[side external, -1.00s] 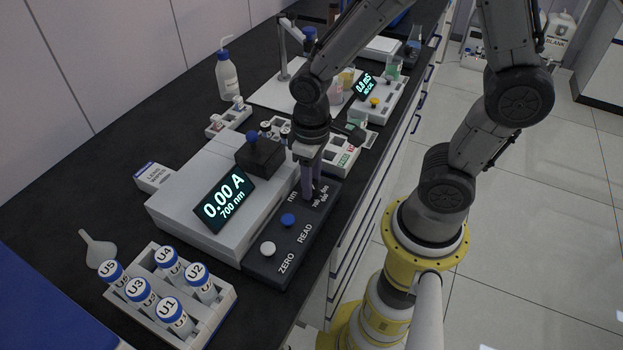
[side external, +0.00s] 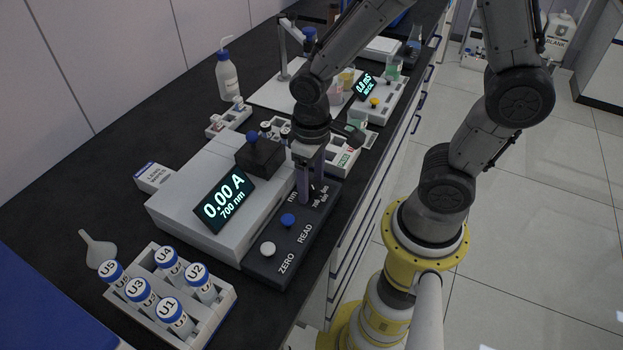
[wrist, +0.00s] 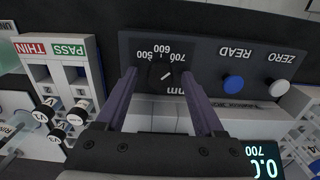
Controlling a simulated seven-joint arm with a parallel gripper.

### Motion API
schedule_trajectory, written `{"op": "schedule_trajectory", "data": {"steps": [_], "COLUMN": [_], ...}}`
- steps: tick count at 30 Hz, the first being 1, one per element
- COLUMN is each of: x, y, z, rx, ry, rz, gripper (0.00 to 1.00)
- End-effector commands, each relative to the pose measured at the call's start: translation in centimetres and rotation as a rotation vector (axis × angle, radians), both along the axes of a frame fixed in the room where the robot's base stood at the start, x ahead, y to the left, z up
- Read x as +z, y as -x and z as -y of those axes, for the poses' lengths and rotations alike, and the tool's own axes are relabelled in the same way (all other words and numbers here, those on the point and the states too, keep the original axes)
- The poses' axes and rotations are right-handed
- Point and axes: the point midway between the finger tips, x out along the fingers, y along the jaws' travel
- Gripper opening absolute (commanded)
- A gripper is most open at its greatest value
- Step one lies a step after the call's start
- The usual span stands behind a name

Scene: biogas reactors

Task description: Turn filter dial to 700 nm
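The filter dial (wrist: 163,75) is a dark round knob on the dark control panel (wrist: 215,55). Its white pointer mark slants toward the 700 label in the wrist view; 600 and 500 are printed beside it. The spectrophotometer display (side external: 225,199) reads 0.00 A and 700 nm. My gripper (wrist: 160,73) is open, with one finger on each side of the dial and visible gaps between. In the side view my gripper (side external: 311,192) is low over the panel's far end and hides the dial.
On the same panel are the blue READ button (side external: 288,220) and the white ZERO button (side external: 267,249). A dark cuvette holder block (side external: 260,154) sits close to my gripper. A PASS/THIN rack (wrist: 65,70) with vials stands beside the panel. A tube rack (side external: 220,305) is at the front.

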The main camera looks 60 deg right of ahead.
Motion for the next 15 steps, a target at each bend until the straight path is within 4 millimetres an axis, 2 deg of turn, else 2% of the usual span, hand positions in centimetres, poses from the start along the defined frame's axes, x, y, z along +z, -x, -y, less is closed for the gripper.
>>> {"op": "schedule_trajectory", "data": {"steps": [8,11,15], "x": [0.7,2.1,5.1], "y": [-0.1,-0.1,-0.2], "z": [0.0,0.0,0.0], "rx": [0.001,0.001,0.001], "ry": [0.000,-0.001,-0.001], "rz": [0.002,0.006,0.009], "gripper": [0.70,0.70,0.70]}}
